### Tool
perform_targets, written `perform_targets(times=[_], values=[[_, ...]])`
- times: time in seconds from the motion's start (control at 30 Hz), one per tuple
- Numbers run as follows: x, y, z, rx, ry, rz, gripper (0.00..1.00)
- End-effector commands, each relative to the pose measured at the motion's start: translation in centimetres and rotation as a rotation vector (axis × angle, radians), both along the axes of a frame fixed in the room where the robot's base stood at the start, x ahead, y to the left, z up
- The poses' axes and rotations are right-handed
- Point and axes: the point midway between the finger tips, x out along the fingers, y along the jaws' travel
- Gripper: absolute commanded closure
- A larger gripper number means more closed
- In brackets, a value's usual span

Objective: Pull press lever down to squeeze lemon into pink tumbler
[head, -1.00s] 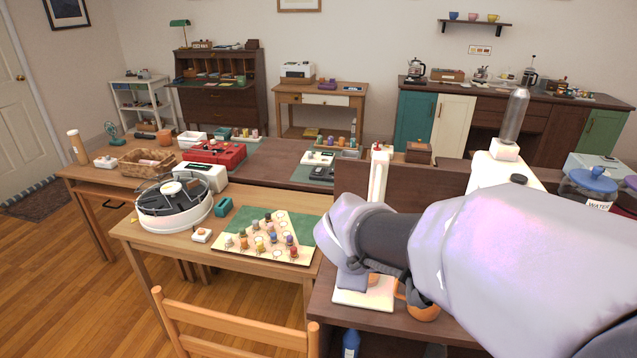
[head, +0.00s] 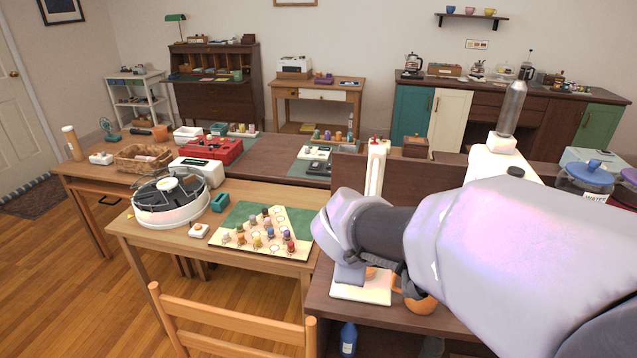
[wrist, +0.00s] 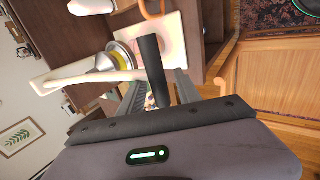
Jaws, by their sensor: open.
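The lemon press has a white base (head: 362,288) and upright white column (head: 375,170) at the desk's left end. In the wrist view its silver cup (wrist: 118,50) shows yellow inside, apparently lemon. The white press arm (wrist: 90,78) runs beside it. A dark lever handle (wrist: 153,62) stands out toward me. My gripper (wrist: 160,84) is open, with its ridged fingers on either side of the handle. I cannot tell whether they touch it. My arm hides much of the press in the head view. I cannot make out the pink tumbler.
An orange rounded object (head: 420,304) sits right beside the press base. A dark panel (head: 412,182) rises behind the press. A wooden chair (head: 235,335) stands front left.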

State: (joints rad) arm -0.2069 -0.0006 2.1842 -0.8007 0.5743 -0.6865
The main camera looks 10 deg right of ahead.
Motion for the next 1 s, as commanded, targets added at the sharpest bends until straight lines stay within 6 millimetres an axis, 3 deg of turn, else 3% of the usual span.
perform_targets(times=[0.17,0.63,0.8,1.0], values=[[-1.2,0.5,2.5,0.000,-0.003,0.002,0.60],[-8.0,2.7,12.4,0.001,-0.003,0.003,0.60],[-9.2,3.1,14.0,0.000,-0.001,0.001,0.60],[-9.6,3.1,14.1,0.000,0.000,0.000,0.60]])
